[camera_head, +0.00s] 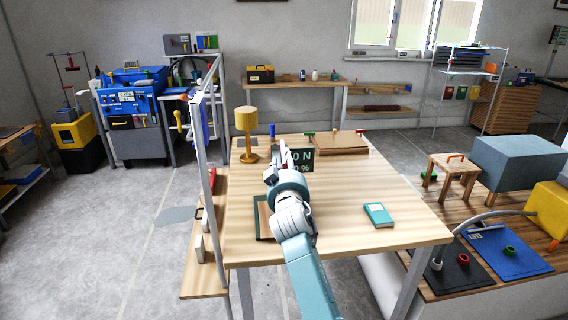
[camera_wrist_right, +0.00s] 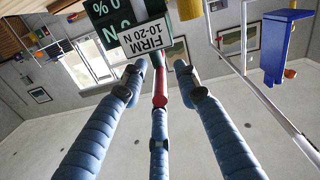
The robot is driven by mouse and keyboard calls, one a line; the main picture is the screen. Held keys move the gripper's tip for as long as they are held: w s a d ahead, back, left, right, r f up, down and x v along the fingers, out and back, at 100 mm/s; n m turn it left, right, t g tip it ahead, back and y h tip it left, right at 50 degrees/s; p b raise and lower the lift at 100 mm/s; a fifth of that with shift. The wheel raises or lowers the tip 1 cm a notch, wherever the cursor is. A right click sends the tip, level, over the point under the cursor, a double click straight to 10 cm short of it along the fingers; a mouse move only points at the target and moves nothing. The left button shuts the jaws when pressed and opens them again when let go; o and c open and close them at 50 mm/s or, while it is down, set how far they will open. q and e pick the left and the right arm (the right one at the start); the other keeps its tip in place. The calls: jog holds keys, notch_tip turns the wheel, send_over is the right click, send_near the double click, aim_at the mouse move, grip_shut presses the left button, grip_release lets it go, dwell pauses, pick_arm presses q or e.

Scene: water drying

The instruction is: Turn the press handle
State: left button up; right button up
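My right gripper (camera_head: 272,172) reaches over the wooden table, just left of a dark readout board (camera_head: 303,160). In the right wrist view its blue fingers are spread apart, so the right gripper (camera_wrist_right: 160,75) looks open. A red bar (camera_wrist_right: 160,88), perhaps the press handle, shows between the fingertips, in line with the middle finger. I cannot tell whether a finger touches it. In the wrist view the readout board (camera_wrist_right: 118,22) appears upside down with a white label reading "FIRM 10-20 N". The press body is mostly hidden by my arm in the head view. My left gripper is not in view.
A yellow lamp-like stand (camera_head: 247,122) is at the table's back left. A wooden board (camera_head: 340,143) lies behind the readout, and a teal book (camera_head: 378,215) lies front right. A metal post (camera_head: 203,160) rises at the left edge. The table's right side is mostly clear.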

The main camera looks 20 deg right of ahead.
notch_tip(320, 180, up, 10)
jog(key=shift+f, duration=0.1)
dwell(0.4)
jog(key=shift+c, duration=0.5)
